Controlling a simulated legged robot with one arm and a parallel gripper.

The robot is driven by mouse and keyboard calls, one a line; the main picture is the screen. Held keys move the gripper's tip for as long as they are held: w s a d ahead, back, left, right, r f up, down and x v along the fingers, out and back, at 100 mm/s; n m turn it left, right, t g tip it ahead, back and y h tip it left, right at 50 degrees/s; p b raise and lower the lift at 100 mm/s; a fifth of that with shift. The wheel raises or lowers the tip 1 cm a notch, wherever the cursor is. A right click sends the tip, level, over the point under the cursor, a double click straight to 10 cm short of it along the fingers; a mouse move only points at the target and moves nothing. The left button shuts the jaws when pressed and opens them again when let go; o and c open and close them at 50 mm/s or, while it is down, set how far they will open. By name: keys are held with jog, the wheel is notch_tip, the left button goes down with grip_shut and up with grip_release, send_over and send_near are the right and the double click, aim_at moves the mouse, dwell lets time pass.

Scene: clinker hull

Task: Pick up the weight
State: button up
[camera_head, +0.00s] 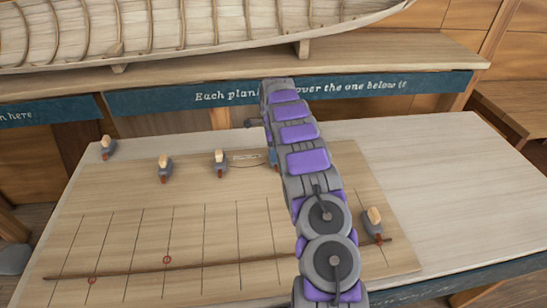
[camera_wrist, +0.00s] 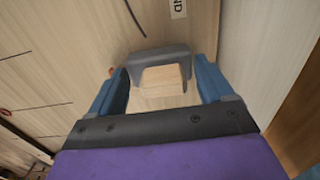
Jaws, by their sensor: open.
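A weight (camera_wrist: 160,58) with a grey body and a pale wooden block on top shows in the wrist view. My gripper (camera_wrist: 157,72) is open, with one blue finger on each side of the weight. I cannot tell whether either finger touches it. In the head view my arm hides this weight and most of my gripper; only a bit of blue finger (camera_head: 272,157) shows. Similar weights stand on the board: one at the far left corner (camera_head: 107,148), one to its right (camera_head: 164,170), one left of my arm (camera_head: 219,161) and one at the right (camera_head: 374,224).
The wooden board (camera_head: 120,200) with dark lines lies on a pale table (camera_head: 450,190). A long thin batten (camera_head: 220,265) crosses its near part, with small red rings near it. The hull (camera_head: 200,25) rests on a bench behind. The table's right side is clear.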

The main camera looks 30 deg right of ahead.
jog(key=shift+d+f, duration=0.1)
jog(key=shift+d, duration=0.6)
jog(key=c, duration=0.6)
jog(key=shift+a, duration=0.45)
jog(key=c, duration=0.6)
grip_shut()
jog(key=shift+d, duration=0.15)
